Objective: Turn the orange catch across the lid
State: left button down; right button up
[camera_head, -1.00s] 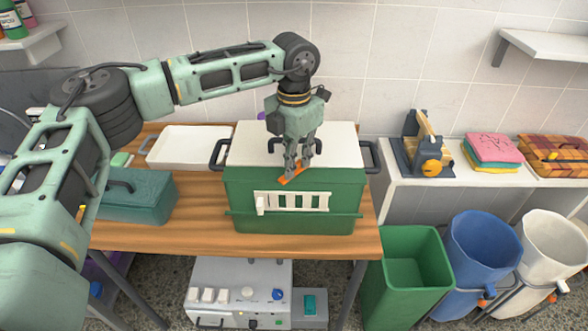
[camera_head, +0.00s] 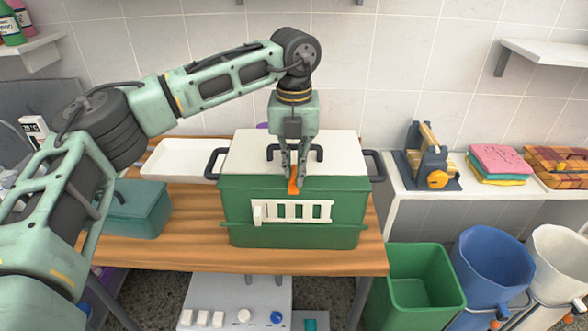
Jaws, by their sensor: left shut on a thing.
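The orange catch (camera_head: 293,187) sits at the front top edge of the green box (camera_head: 240,208), near the middle. It now points roughly front to back, and its far part is hidden by the fingers. The white lid (camera_head: 250,152) lies flat on the box, with a dark handle on top behind the gripper. My left gripper (camera_head: 295,180) points down from above and is shut on the orange catch. My right gripper is not in view.
A white tray (camera_head: 181,158) and a teal box (camera_head: 138,209) stand left of the green box on the wooden table (camera_head: 190,247). Green (camera_head: 420,278) and blue bins stand on the floor at right. A shelf with folded towels (camera_head: 498,160) is beyond them.

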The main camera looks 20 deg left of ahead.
aim_at(294, 170)
pick_arm(q)
jog(key=shift+w+r, duration=0.1)
dwell(0.4)
jog(key=c, duration=1.8)
grip_release()
jog(key=shift+c, duration=0.2)
notch_tip(294, 170, up, 12)
